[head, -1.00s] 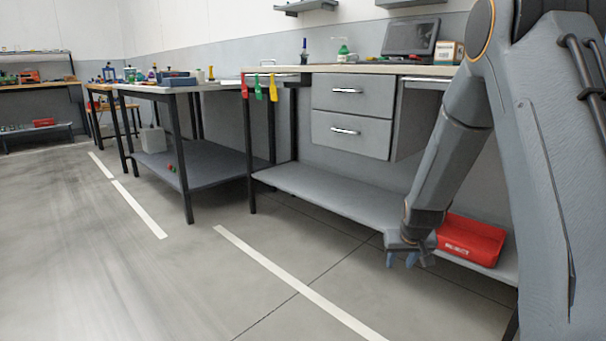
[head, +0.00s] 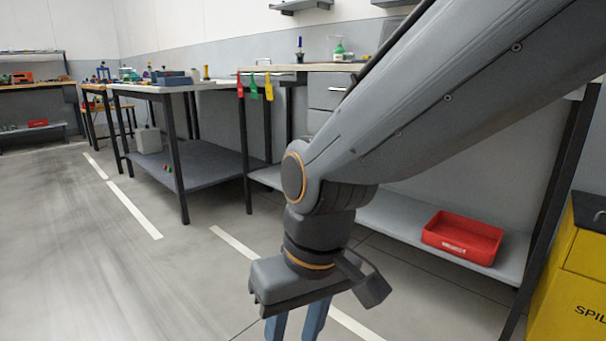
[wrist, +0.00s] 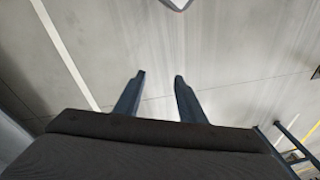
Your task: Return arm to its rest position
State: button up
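My gripper (head: 292,328) hangs fingers-down over the floor in front of the workbench in the head view. Its fingertips run past the bottom edge there. In the wrist view my gripper (wrist: 160,78) shows two blue-grey fingers spread apart, with only grey floor between them. It is open and holds nothing. My arm crosses the head view from the upper right down to the middle and hides part of the bench and its drawers.
The workbench's lower shelf (head: 385,220) holds a red bin (head: 462,238). A yellow spill bin (head: 575,290) stands at the right edge. Another table (head: 215,88) with a lower shelf stands left. The floor (head: 90,270) at left is clear, with white lines.

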jog(key=s, duration=0.4)
jog(key=d+r+m+p, duration=0.2)
jog(key=d+r+p, duration=0.5)
jog(key=p, duration=0.5)
jog(key=d+r+m+h+p, duration=0.1)
jog(key=d+r+m+p, duration=0.1)
jog(key=d+r+p, duration=0.5)
jog(key=s+d+r+m+h+p, duration=0.1)
jog(key=d+r+p, duration=0.5)
jog(key=r+p, duration=0.9)
jog(key=shift+d+r+m+g+p, duration=0.2)
jog(key=shift+d+m+g+p, duration=0.3)
jog(key=shift+p, duration=1.55)
jog(key=shift+a, duration=0.1)
